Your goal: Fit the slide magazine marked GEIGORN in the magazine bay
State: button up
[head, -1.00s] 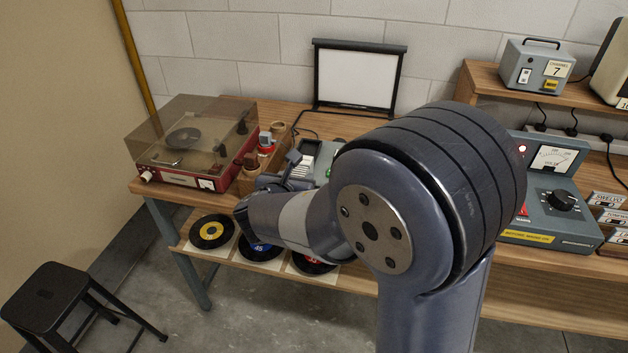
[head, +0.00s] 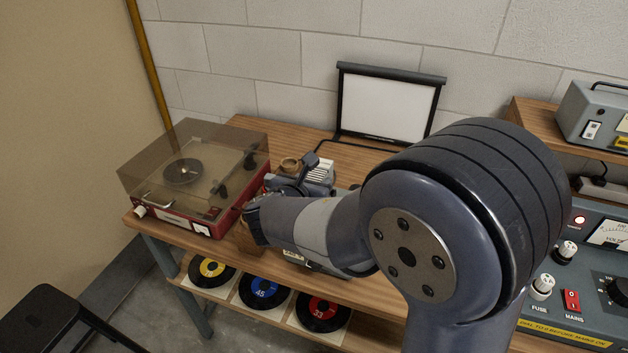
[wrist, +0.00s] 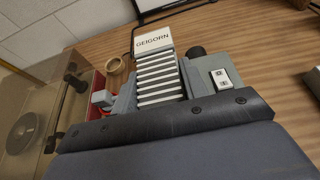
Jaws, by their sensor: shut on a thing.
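The slide magazine marked GEIGORN (wrist: 155,39) is in my gripper. Its white label faces the wrist camera, and a row of pale slides (wrist: 160,78) runs below it. In the head view its striped slides (head: 321,172) show just behind my gripper (head: 298,184), which is shut on it above the bench. A grey housing with a white switch plate (wrist: 221,78) and a dark knob is right of the magazine in the wrist view. I cannot tell if this housing has the magazine bay; no bay opening shows. My arm hides much of the bench behind it in the head view.
A red record player (head: 190,219) with a tinted lid stands at the bench's left end. A small screen (head: 388,107) stands at the back. Records (head: 260,292) lie on the lower shelf. A control unit (head: 590,265) is on the right. Bench around the screen is clear.

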jog(key=shift+f+b, duration=1.75)
jog(key=shift+f, duration=0.65)
jog(key=shift+f+b, duration=0.65)
jog(key=shift+f, duration=0.05)
jog(key=o, duration=0.8)
jog(key=p+v, duration=0.4)
jog(key=v, duration=0.7)
jog(key=shift+w, duration=0.1)
jog(key=b+x, duration=0.3)
jog(key=x, duration=0.5)
jog(key=shift+w, duration=0.15)
